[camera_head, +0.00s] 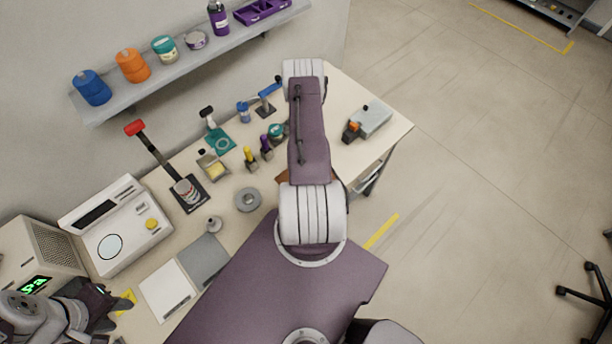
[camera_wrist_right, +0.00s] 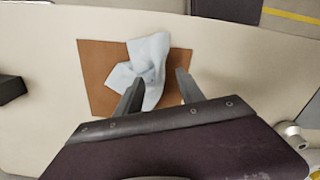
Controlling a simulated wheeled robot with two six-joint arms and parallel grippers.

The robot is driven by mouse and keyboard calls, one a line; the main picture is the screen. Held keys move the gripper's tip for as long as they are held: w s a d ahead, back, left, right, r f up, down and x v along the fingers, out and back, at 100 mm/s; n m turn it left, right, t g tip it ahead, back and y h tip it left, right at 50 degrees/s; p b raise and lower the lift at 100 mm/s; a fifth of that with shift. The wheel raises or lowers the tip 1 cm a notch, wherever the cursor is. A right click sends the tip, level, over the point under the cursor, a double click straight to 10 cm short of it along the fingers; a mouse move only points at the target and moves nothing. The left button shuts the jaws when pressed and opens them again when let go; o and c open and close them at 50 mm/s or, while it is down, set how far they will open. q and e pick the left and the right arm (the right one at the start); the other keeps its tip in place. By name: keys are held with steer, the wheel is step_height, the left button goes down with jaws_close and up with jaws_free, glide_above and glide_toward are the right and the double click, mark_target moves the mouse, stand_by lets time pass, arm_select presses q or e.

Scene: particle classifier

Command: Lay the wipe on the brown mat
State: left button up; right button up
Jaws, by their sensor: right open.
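The wipe (camera_wrist_right: 150,62), a crumpled pale-blue cloth, lies on the brown mat (camera_wrist_right: 95,62) in the right wrist view and reaches past its far edge. My right gripper (camera_wrist_right: 159,78) is open above the mat, its fingers on either side of the wipe's near part. I cannot tell if the left finger touches the cloth. In the head view, only slivers of the brown mat (camera_head: 284,179) show beside my right arm, which hides the wipe and right gripper. My left gripper (camera_head: 118,308) is at the lower left; its jaw opening is unclear.
A white instrument (camera_head: 118,228) and a box with a green display (camera_head: 38,262) stand at the bench's left. A red-handled tool (camera_head: 150,150), small bottles and a grey disc (camera_head: 248,200) stand mid-bench. A grey device (camera_head: 370,120) sits at the right end.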

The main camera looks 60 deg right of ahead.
steer(key=shift+a+r, duration=0.1)
steer(key=shift+r, duration=0.5)
steer(key=shift+s, duration=0.1)
arm_select(q)
step_height(320, 180, up, 7)
steer(key=p, duration=0.6)
steer(key=shift+r, duration=0.15)
arm_select(e)
step_height(320, 180, up, 7)
steer(key=s+a, duration=0.1)
steer(key=a, duration=0.1)
steer(key=shift+s+a, duration=0.25)
steer(key=shift+a, duration=0.1)
